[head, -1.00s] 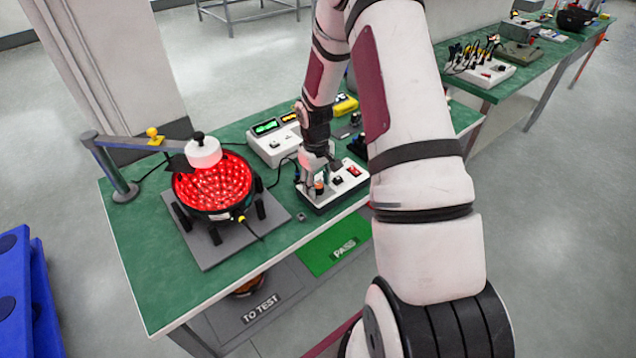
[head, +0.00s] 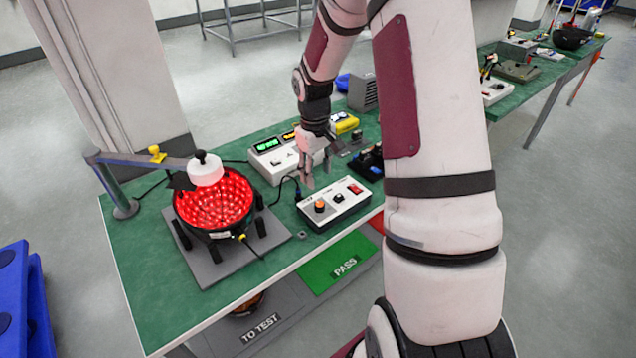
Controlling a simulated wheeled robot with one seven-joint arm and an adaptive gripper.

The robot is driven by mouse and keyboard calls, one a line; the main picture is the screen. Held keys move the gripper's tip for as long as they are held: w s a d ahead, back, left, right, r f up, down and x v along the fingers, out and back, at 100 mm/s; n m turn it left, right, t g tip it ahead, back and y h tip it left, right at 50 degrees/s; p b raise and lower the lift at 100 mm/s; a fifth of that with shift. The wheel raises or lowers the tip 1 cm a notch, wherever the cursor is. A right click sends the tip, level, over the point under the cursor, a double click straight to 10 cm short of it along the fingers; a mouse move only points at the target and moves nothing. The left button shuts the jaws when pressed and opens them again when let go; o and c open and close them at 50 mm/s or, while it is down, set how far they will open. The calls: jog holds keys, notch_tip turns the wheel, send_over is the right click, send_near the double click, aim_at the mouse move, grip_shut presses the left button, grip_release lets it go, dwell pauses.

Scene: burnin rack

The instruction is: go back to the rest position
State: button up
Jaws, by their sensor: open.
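My gripper (head: 318,182) hangs above the green bench, just behind and over the white control box (head: 334,203). Its two fingers point down, apart and empty. The control box has an orange-topped knob, a dark knob and a red switch, all in plain view. My arm comes in from the right side of the picture and bends down to the gripper. The fingers look clear of the box, though the exact height is hard to tell.
A red-lit bowl-shaped lamp (head: 214,204) stands on a grey plate, with a post and swing arm (head: 128,163) behind it. A green PASS area (head: 340,262) and a grey TO TEST area (head: 255,325) lie below.

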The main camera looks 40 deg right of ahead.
jog(key=shift+r, duration=0.4)
jog(key=s+a+r+t, duration=0.1)
jog(key=s+a+r, duration=0.35)
jog(key=r, duration=0.45)
jog(key=s+a+r+t, duration=0.1)
jog(key=s+a+r, duration=0.4)
jog(key=r, duration=0.4)
jog(key=s+a+r+t, duration=0.1)
jog(key=s+a+r, duration=0.1)
jog(key=s+a, duration=0.3)
jog(key=s+a+r+m+t, duration=0.1)
jog(key=s+a+r+t, duration=0.1)
jog(key=s, duration=0.7)
jog(key=a+r, duration=0.1)
jog(key=a, duration=0.1)
jog(key=shift+s+a+r+y, duration=0.2)
jog(key=shift+s+a+y, duration=0.05)
jog(key=shift+a+y, duration=0.1)
dwell(1.1)
